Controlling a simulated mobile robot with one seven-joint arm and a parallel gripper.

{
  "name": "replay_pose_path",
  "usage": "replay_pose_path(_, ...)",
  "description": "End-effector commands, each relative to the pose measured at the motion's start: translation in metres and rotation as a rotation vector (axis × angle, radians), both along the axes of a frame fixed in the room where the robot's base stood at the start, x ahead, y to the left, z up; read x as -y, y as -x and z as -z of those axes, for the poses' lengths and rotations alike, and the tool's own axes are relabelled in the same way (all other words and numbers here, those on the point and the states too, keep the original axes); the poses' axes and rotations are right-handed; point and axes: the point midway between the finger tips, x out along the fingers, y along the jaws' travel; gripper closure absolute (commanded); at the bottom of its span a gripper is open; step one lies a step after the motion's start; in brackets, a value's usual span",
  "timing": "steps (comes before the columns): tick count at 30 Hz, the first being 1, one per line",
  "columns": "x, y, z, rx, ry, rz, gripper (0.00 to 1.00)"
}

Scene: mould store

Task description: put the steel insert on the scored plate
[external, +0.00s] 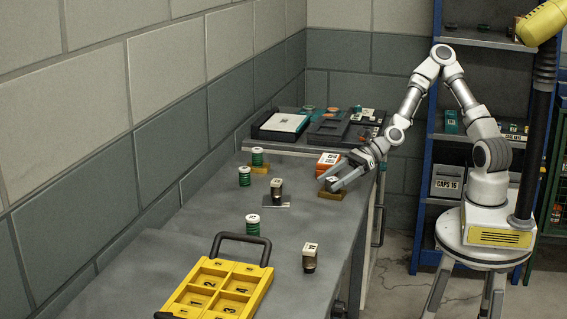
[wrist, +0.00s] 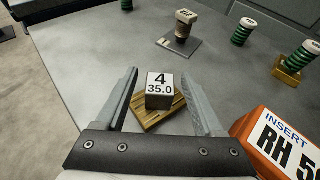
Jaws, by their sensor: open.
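The steel insert, a small grey block with a white top label reading "4 35.0", sits on a slatted wooden stand (wrist: 143,116); the insert shows in the wrist view (wrist: 159,101). My gripper (wrist: 160,72) is open, with one finger on each side of the insert and a gap on both sides. In the external view my gripper (external: 329,183) is low over the wooden stand (external: 332,195) and partly hides the insert. The scored plate, a flat grey piece (external: 284,205), lies further left on the bench; it also shows in the wrist view (wrist: 178,53).
An orange box (wrist: 283,146) marked "INSERT RH" is close at the right of my gripper. Green springs with white caps (external: 244,176) stand around. Open bench surrounds the plate.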

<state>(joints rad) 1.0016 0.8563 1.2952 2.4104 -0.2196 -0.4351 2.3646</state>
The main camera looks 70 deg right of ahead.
Motion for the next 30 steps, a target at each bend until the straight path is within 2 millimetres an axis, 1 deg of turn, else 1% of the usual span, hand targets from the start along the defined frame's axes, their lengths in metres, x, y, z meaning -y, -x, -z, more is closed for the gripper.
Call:
replay_pose_path(5, 0.01, 0.008, -0.009, -0.001, -0.001, 0.003, 0.3)
replay_pose_path(15, 0.042, 0.041, -0.029, 0.0, -0.002, 0.004, 0.3)
replay_pose_path(16, 0.043, 0.04, -0.022, 0.004, -0.002, 0.005, 0.3)
replay_pose_path(17, 0.045, 0.041, -0.021, 0.005, -0.002, 0.005, 0.3)
replay_pose_path(23, 0.053, 0.047, -0.027, 0.005, -0.006, 0.007, 0.3)
replay_pose_path(30, 0.061, 0.059, -0.03, 0.003, 0.003, 0.004, 0.3)
